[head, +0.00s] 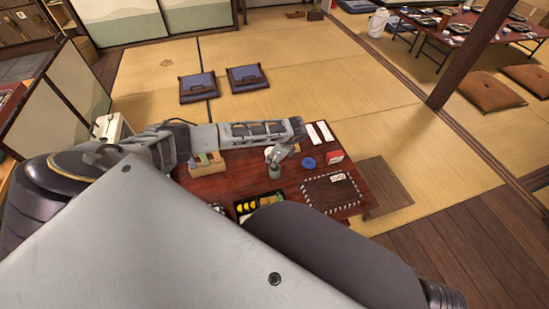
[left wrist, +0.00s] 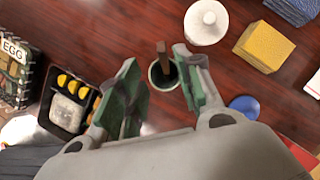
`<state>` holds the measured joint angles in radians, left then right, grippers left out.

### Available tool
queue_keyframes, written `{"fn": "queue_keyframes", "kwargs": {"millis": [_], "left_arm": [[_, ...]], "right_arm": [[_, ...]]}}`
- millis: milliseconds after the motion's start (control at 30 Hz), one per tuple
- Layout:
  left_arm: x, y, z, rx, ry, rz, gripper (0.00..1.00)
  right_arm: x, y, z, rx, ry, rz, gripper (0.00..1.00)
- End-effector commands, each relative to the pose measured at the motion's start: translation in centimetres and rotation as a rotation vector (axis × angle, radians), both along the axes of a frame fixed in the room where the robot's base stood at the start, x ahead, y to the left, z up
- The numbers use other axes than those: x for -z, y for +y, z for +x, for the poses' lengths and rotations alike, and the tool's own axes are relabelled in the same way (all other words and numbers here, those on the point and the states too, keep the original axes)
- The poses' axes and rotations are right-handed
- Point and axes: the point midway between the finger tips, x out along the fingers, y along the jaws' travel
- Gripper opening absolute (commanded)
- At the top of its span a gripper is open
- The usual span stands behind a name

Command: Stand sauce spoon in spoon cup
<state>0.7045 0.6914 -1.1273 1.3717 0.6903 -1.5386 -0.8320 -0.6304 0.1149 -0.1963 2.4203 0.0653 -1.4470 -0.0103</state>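The spoon cup (left wrist: 155,84) is a small round cup with a dark inside, standing on the dark red table. In the head view the cup (head: 274,172) shows just below my left gripper (head: 279,152). The sauce spoon (left wrist: 162,56) shows as a brown handle rising from the cup's mouth, slightly tilted; its lower end is hidden inside. In the left wrist view my left gripper (left wrist: 156,62) has its two green-padded fingers spread either side of the handle. I see a gap on both sides, so the fingers do not grip it. My right gripper is out of view.
A white lidded pot (left wrist: 206,24), a yellow block (left wrist: 262,47) and a blue disc (left wrist: 244,107) stand nearby. A bento box (left wrist: 70,101) and an egg carton (left wrist: 14,72) lie to the left. A bordered mat (head: 330,194) covers the table's right part.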

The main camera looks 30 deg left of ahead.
Motion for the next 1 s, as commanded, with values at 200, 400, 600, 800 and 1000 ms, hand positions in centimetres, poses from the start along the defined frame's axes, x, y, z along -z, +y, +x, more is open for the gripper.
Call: {"fn": "queue_keyframes", "kwargs": {"millis": [200, 400, 600, 800, 1000], "left_arm": [[-1.7, -0.7, 0.1, 0.002, -0.002, -0.001, 0.35], [-4.4, -1.7, 0.2, 0.001, -0.002, -0.002, 0.35], [-7.2, -2.8, 0.3, 0.000, -0.002, -0.002, 0.35], [-9.5, -3.7, 0.4, 0.001, -0.002, -0.001, 0.35], [-10.7, -4.1, 0.4, -0.001, -0.001, 0.000, 0.35]], "right_arm": [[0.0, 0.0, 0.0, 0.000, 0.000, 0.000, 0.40], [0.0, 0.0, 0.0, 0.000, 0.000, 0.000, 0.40], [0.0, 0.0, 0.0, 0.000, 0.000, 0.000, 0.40], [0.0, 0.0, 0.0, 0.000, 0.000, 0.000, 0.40], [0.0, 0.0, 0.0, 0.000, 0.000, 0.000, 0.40]]}}
